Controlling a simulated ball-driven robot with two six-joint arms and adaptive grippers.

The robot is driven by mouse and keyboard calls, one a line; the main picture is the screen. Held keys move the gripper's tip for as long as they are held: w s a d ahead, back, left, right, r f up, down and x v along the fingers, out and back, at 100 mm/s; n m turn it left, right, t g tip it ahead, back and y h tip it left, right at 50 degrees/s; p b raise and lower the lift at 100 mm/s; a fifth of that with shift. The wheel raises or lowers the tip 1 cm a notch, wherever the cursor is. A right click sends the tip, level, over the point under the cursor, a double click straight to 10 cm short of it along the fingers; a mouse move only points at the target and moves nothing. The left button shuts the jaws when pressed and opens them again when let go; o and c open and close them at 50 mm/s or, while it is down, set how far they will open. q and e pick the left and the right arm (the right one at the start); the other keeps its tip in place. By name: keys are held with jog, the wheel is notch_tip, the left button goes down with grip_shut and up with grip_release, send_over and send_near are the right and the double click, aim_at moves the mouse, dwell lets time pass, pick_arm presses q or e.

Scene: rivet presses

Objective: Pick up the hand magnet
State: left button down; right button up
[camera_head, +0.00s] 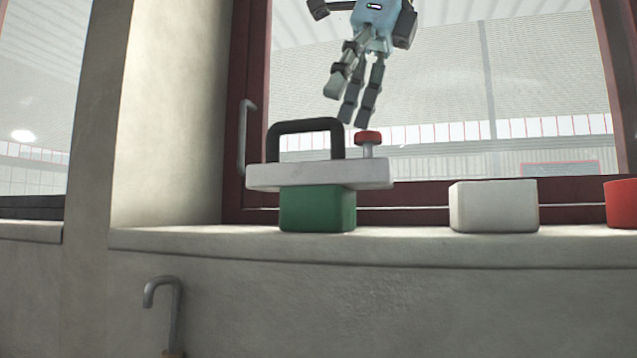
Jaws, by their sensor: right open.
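The hand magnet (262,176) has a pale flat bar, a black loop handle on top and a red knob on a short post at its right end. It lies level on a green block (318,209) on the window sill. My right gripper (349,106) hangs from the top of the view with its fingers pointing down. It is open and empty, above the right part of the handle and the red knob. In the picture its fingertips come close to the knob, but I cannot tell the gap in depth. My left gripper is not in view.
A white block (494,207) stands on the sill (400,245) to the right, with a red object (621,203) at the right edge. A dark red window frame (247,90) rises behind. A grey hook (165,300) sticks out below the sill. The sill left of the green block is clear.

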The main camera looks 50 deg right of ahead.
aim_at(334, 137)
jog(key=x, duration=0.3)
jog(key=shift+s+b, duration=0.1)
jog(key=shift+b, duration=0.2)
jog(key=b+x, duration=0.1)
jog(key=x, duration=0.4)
jog(key=shift+a+f, duration=0.15)
jog(key=shift+f, duration=0.15)
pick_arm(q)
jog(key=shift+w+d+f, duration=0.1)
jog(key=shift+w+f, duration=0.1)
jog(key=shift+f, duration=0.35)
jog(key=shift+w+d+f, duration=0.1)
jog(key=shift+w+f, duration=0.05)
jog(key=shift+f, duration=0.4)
pick_arm(e)
jog(key=shift+c, duration=0.3)
jog(key=c, duration=1.6)
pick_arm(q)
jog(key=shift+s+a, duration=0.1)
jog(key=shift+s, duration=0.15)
pick_arm(e)
jog(key=shift+r, duration=0.1)
grip_shut()
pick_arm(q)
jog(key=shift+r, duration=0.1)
